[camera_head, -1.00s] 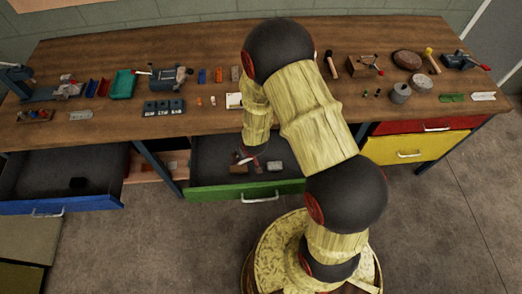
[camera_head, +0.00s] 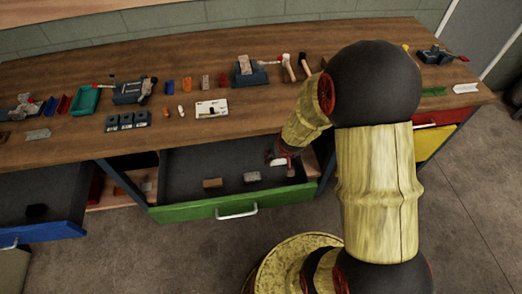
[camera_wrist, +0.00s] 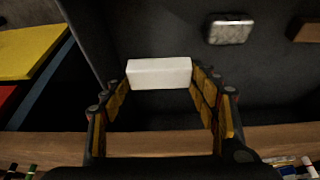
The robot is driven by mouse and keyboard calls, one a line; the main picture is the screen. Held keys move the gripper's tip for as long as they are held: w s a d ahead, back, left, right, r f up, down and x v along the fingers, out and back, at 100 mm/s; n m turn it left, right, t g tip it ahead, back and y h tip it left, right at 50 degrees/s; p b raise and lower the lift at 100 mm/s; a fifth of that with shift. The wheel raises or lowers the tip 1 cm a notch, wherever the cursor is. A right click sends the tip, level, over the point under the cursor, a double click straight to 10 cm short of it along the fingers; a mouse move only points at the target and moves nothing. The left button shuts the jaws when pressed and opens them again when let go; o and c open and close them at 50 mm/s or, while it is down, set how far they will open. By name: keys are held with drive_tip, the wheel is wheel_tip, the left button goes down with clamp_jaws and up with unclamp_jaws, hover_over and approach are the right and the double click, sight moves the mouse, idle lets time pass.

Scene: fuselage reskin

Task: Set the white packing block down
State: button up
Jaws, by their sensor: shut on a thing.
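The white packing block (camera_wrist: 158,73) is between the fingertips of my gripper (camera_wrist: 160,85) in the wrist view, with its long face towards the camera. My gripper is shut on it. In the head view my gripper (camera_head: 283,163) is low over the right end of the open green drawer (camera_head: 185,212), and the block there is small and mostly unclear. The dark drawer floor shows beyond the block in the wrist view. I cannot tell whether the block touches that floor.
A grey block (camera_head: 252,177) and a brown block (camera_head: 212,183) lie in the green drawer, left of my gripper. They also show at the top right of the wrist view. The workbench (camera_head: 70,150) holds many tools. An open blue drawer (camera_head: 45,232) is at left.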

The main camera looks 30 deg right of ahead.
drive_tip(key=w+f, duration=0.1)
drive_tip(key=w, duration=0.1)
drive_tip(key=w+d+f, duration=0.1)
drive_tip(key=w, duration=0.2)
drive_tip(key=w+d+f, duration=0.1)
drive_tip(key=w+f, duration=0.1)
drive_tip(key=shift+w+b, duration=0.3)
drive_tip(key=shift+b, duration=0.05)
drive_tip(key=shift+w+d+f+b, duration=0.15)
drive_tip(key=shift+w+d+f, duration=0.1)
drive_tip(key=shift+w+f, duration=0.4)
drive_tip(key=shift+w+d+f+b, duration=0.15)
drive_tip(key=shift+w+d+f, duration=0.1)
drive_tip(key=shift+w+f, duration=0.4)
drive_tip(key=shift+w+r, duration=0.1)
drive_tip(key=shift+f+b, duration=0.5)
drive_tip(key=shift+f, duration=0.15)
drive_tip(key=o, duration=1.2)
drive_tip(key=shift+o, duration=0.2)
